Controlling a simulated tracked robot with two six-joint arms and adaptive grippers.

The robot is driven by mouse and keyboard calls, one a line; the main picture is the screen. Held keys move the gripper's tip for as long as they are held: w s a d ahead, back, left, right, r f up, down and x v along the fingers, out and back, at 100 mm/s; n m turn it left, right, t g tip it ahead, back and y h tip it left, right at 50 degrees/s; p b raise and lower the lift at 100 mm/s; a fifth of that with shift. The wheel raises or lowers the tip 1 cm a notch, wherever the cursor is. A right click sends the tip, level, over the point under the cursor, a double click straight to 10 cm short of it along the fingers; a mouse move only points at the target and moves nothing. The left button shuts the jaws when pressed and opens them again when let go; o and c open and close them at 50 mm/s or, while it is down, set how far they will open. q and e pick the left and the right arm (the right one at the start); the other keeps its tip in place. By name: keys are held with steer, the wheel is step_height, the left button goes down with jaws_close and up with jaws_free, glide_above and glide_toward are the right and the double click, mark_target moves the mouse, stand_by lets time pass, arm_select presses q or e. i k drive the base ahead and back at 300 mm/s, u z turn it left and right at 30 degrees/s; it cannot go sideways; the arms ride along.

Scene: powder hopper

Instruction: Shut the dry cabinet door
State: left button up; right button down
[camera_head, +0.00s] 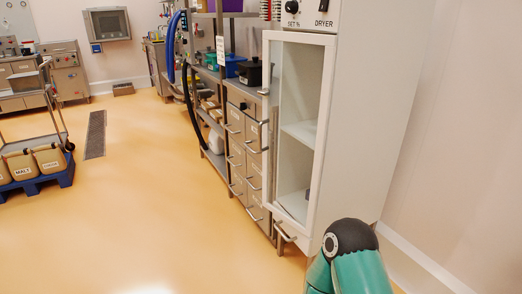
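The dry cabinet (374,110) is a tall white unit at the right, marked DRYER on its top panel. Its door (319,150) has a white frame around a clear pane, and a shelf shows through it. That edge sticks out to the left past the top panel, so the door looks somewhat open; the size of the gap is hard to tell. A teal link of my arm with a black joint shows at the bottom right, in front of the cabinet's foot. Neither gripper is in view.
A grey drawer unit (235,155) with bar handles stands left of the cabinet, beside a shelf rack with blue and green bins. A blue pallet (38,184) with tan containers is at the far left. The orange floor (160,215) between is clear.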

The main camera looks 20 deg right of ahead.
mark_target(331, 41)
steer(key=u, duration=0.05)
steer(key=i, duration=1)
steer(key=z, duration=0.05)
